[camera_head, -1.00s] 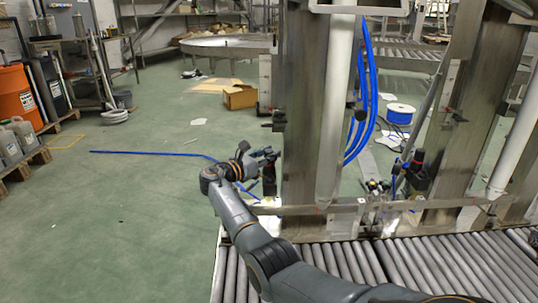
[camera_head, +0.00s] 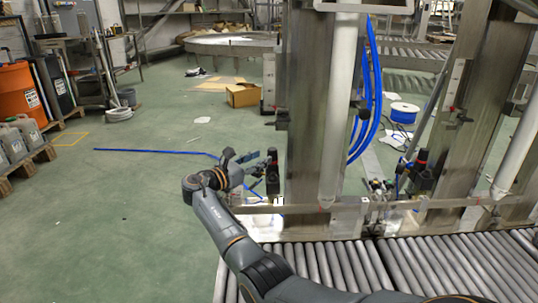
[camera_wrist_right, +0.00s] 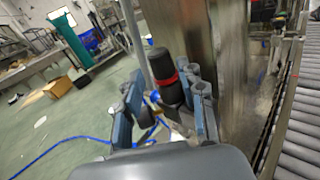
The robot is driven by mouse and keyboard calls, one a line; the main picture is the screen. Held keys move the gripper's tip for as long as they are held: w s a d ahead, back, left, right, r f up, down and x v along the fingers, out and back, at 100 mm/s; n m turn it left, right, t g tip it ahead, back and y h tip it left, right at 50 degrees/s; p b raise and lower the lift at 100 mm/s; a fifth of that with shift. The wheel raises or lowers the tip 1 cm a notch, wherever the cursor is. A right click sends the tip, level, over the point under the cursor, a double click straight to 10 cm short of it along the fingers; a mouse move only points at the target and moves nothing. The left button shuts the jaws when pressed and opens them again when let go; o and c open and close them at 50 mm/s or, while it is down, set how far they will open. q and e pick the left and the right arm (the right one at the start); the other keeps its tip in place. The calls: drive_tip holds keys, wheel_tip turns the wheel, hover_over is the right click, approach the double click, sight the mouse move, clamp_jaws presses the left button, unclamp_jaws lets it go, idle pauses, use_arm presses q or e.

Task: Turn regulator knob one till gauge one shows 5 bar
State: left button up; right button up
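A black regulator knob with a red ring (camera_head: 272,162) stands upright on the left side of the left steel post. In the right wrist view the same knob (camera_wrist_right: 163,65) is seen between and beyond the fingers. My right gripper (camera_head: 246,163) is open just left of the knob. Its two blue-grey fingers (camera_wrist_right: 166,98) are spread, with nothing held between them. I cannot tell whether a finger touches the regulator. A second similar regulator (camera_head: 421,163) stands by the right post. No gauge face is readable. My left gripper is not in view.
The steel post (camera_head: 303,120) rises close to the right of the knob. A roller conveyor (camera_head: 350,262) runs along the front. A blue hose (camera_head: 155,152) lies on the green floor at left.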

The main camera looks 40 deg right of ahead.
drive_tip(key=a, duration=0.5)
drive_tip(key=shift+s+a, duration=0.2)
drive_tip(key=shift+a, duration=0.1)
